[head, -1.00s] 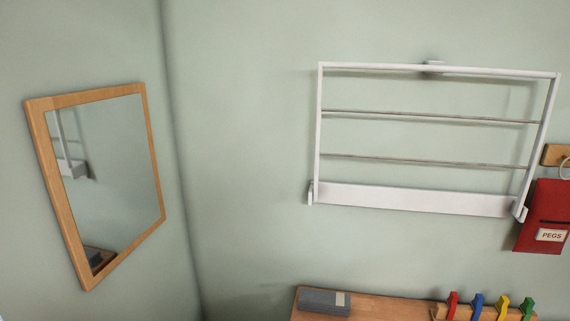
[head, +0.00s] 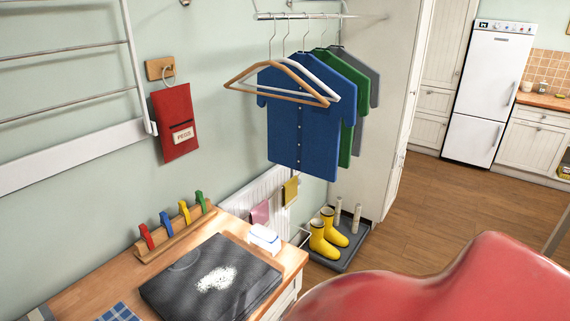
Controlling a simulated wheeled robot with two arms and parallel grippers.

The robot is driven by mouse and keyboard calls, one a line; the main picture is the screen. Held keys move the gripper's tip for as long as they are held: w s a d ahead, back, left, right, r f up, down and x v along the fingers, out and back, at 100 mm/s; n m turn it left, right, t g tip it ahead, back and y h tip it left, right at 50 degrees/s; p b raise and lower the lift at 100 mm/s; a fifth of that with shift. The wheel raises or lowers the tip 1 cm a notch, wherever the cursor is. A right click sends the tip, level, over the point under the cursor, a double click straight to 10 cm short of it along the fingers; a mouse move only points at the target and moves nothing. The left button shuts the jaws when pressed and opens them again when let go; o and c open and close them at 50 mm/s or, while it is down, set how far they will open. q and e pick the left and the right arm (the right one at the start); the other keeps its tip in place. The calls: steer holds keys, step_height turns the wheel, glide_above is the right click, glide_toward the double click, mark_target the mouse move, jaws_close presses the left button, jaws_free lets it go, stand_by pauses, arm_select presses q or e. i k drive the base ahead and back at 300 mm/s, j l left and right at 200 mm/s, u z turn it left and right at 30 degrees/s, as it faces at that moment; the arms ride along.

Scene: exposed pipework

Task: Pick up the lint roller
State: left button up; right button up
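I cannot make out a lint roller for certain in the head view. A dark folded cloth (head: 178,291) with a white speckled patch lies on the wooden counter (head: 290,255). A small white object with a bluish lower part (head: 265,238) sits behind it near the counter's right end; I cannot tell what it is. Neither of my grippers shows.
A peg rack (head: 172,238) with coloured pegs stands along the wall. A red pegs bag (head: 177,122) hangs above it. Shirts (head: 300,115) hang from a rail. Yellow boots (head: 322,238) stand on a dark tray (head: 352,254). Brown floor (head: 440,205) is open towards the white fridge (head: 486,95).

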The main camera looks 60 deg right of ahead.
mark_target(262, 236)
steer(key=l+z, duration=0.15)
steer(key=z, duration=1.5)
